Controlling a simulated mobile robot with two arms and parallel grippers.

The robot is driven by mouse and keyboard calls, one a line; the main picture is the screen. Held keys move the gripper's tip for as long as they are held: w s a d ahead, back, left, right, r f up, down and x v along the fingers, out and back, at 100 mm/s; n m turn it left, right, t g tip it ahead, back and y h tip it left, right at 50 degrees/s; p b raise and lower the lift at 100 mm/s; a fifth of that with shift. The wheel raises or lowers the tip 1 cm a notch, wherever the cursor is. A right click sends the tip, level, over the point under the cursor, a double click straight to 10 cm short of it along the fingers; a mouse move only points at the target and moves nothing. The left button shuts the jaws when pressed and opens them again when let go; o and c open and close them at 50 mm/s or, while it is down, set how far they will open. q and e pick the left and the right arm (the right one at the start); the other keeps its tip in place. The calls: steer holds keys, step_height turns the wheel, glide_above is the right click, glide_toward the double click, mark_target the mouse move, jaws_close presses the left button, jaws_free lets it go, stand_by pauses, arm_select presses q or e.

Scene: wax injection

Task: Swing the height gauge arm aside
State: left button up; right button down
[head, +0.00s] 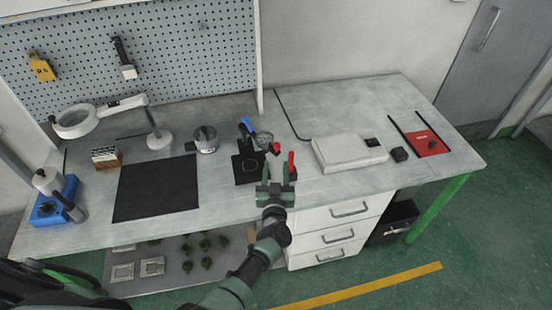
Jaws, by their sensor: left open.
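A small black fixture (248,168) stands on the workbench near its front edge, at the middle of the head view. A round dial (263,138) sits at its back, with a blue handle (246,126) at the upper left. A red-ended handle (291,159) stands at its right. Which part is the height gauge arm I cannot tell for sure. My left gripper (275,172) is open and empty, just right of the black fixture, with its right finger close to the red-ended handle. Whether it touches I cannot tell. My right gripper is not in view.
A black mat (156,188) and a metal cup (205,139) lie left of the fixture, with a magnifier lamp (76,122) behind. The bench front between gripper and box is clear.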

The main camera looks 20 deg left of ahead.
arm_select(q)
steer(key=shift+a+f+b, duration=0.1)
steer(key=shift+f+b, duration=0.05)
steer(key=shift+b, duration=0.15)
steer(key=c, duration=0.7)
steer(key=a+n+b, duration=0.1)
steer(key=b, duration=0.1)
steer(key=w+a+n+h+b, duration=0.1)
steer(key=b, duration=0.1)
steer(key=a+f+n+h+b, duration=0.1)
steer(key=a+b, duration=0.1)
steer(key=b, duration=0.1)
steer(key=shift+w+a+t, duration=0.1)
steer(key=shift+w+t, duration=0.3)
jaws_close()
steer(key=s+a+r+n+g+h+b, duration=0.25)
steer(key=s+a+n+h+b, duration=0.45)
steer(key=b, duration=0.9)
steer(key=w+d, duration=0.3)
steer(key=w, duration=0.2)
steer(key=w+d+n+y+p, duration=0.1)
steer(key=w+d, duration=0.2)
steer(key=w, duration=0.3)
steer(key=shift+w+f+n+t, duration=0.2)
steer(key=shift+f+n+t, duration=0.1)
steer(key=shift+f+t, duration=0.15)
